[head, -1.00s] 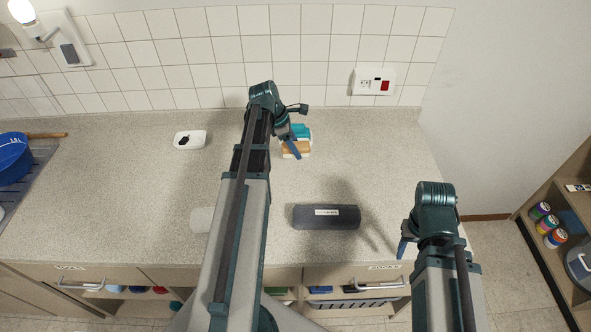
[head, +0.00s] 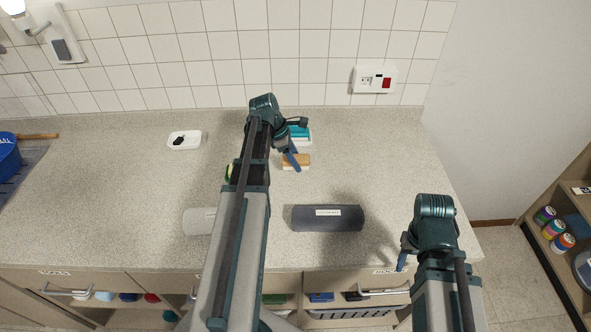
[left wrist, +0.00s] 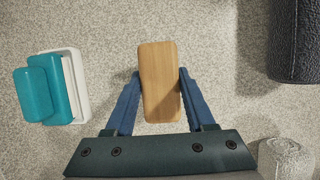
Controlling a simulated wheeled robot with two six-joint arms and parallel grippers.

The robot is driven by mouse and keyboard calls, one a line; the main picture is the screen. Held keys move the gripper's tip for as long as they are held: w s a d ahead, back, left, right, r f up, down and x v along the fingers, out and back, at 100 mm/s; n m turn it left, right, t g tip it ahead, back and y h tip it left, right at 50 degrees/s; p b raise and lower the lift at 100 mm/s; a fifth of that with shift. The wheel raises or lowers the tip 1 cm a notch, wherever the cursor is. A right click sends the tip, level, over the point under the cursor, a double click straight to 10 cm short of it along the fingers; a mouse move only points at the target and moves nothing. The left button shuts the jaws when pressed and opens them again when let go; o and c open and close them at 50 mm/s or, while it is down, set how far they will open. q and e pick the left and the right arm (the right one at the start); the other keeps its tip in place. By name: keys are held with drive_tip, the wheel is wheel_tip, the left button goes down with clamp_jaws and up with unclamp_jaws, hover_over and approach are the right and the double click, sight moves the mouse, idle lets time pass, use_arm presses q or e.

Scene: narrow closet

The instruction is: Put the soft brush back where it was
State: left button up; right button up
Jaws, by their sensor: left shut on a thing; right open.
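The wooden-backed block that I take for the soft brush (head: 297,161) shows as a plain wooden rectangle in the left wrist view (left wrist: 160,80). My left gripper (head: 291,160) is shut on it, one blue finger on each long side. Its underside is hidden, and I cannot tell whether it touches the counter. A white tray (head: 303,143) with teal blocks (head: 299,130) stands just behind it; in the left wrist view the tray (left wrist: 75,80) is to the left, apart from the brush. My right gripper (head: 405,252) is open and empty at the counter's front right.
A dark grey labelled roll (head: 327,219) lies in front of the brush. A pale cylinder (head: 198,222) and a partly hidden green thing (head: 230,173) are beside my left arm. A white dish (head: 184,140) stands at back left. The counter right of the tray is clear.

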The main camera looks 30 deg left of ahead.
use_arm(q)
wheel_tip(320, 180, down, 4)
drive_tip(key=b, duration=0.3)
drive_tip(key=shift+r, duration=0.25)
drive_tip(key=o, duration=0.7)
drive_tip(key=shift+f, duration=0.2)
drive_tip(key=o, duration=0.5)
drive_tip(key=shift+r, duration=0.1)
